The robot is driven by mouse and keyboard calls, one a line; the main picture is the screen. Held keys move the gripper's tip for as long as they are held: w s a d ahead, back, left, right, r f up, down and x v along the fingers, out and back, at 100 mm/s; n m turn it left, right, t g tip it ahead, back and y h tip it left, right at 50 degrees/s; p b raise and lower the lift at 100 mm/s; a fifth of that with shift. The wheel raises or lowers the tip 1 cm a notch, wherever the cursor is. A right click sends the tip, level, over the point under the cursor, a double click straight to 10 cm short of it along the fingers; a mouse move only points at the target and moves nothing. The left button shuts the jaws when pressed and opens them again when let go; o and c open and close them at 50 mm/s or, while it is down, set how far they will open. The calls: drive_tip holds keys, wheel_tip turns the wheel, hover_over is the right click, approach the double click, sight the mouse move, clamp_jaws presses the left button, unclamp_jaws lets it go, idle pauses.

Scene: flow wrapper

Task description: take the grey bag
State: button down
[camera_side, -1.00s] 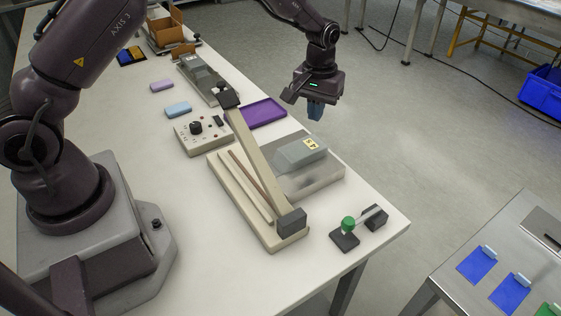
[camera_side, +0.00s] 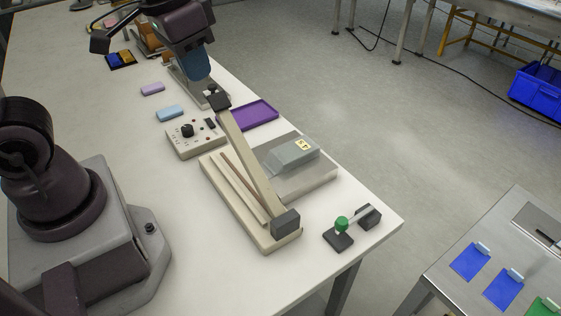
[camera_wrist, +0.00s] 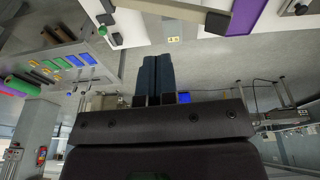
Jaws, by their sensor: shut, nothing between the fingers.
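The grey bag (camera_side: 288,154) has a small yellow label and lies on the grey platform (camera_side: 310,181) beside the long-armed sealer (camera_side: 242,160). In the wrist view a grey shape with a yellow label, likely the bag (camera_wrist: 172,27), shows near the top. My gripper (camera_side: 197,77), with dark blue fingers, is at the upper left of the side view, well apart from the bag. It is shut and empty, and in the side view it covers part of a grey machine behind it. Its fingers (camera_wrist: 157,58) lie together in the wrist view.
A purple tray (camera_side: 255,114) lies behind the platform. A control box (camera_side: 196,142) stands left of it, with blue and lilac blocks farther back. A steel table (camera_side: 440,270) stands apart at lower right.

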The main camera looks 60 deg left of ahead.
drive_tip(key=s+r+t, duration=0.2)
drive_tip(key=s+r, duration=0.1)
drive_tip(key=s, duration=0.2)
drive_tip(key=shift+r+t, duration=0.25)
drive_tip(key=shift+t, duration=0.15)
drive_tip(key=c, duration=1.6)
unclamp_jaws()
drive_tip(key=shift+s+r, duration=0.15)
drive_tip(key=shift+r, duration=0.15)
drive_tip(key=o, duration=0.4)
drive_tip(key=shift+r, duration=0.1)
drive_tip(key=o, duration=1.1)
